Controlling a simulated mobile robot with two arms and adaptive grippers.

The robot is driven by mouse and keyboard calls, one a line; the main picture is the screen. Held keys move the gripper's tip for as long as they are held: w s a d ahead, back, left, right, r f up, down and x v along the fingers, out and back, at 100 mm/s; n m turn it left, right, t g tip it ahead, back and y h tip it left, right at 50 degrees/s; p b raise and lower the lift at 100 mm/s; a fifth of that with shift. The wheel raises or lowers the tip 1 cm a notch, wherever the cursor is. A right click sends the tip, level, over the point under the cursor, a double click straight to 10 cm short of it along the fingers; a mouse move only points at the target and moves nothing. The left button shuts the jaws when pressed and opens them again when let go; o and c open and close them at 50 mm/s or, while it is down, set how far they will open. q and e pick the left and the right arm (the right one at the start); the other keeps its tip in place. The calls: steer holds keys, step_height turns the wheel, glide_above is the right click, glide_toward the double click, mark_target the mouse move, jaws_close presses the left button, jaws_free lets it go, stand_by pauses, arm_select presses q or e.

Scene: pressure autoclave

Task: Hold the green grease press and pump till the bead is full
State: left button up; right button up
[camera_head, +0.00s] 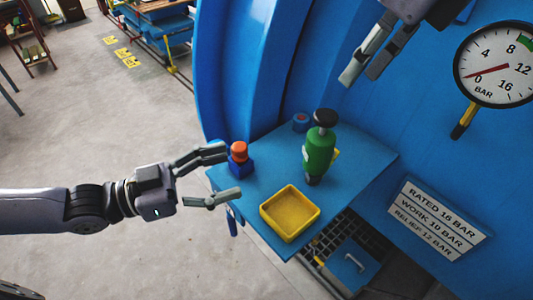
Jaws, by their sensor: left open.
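The green grease press (318,152) stands upright on the blue shelf (262,172), with a black knob (325,117) on top and a dark lower end. A small yellow part shows at its right side. My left gripper (232,172) is open and empty, left of the press and apart from it, its fingers spread by the shelf's left edge. My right gripper (360,78) is at the top right, above and apart from the press. Its two fingers are apart with nothing between them. I cannot make out a grease bead.
A blue block with an orange knob (239,151) stands close to my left fingertips. A yellow tray (290,213) sits at the shelf's front. A small blue-and-red part (301,121) is behind the press. A pressure gauge (493,66) and rating plate (437,218) are at right.

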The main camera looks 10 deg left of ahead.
mark_target(307, 149)
arm_select(q)
steer(key=x, duration=1.7)
steer(key=shift+w+d, duration=0.2)
steer(key=shift+d, duration=0.05)
steer(key=shift+c, duration=0.3)
jaws_close()
stand_by(0.4)
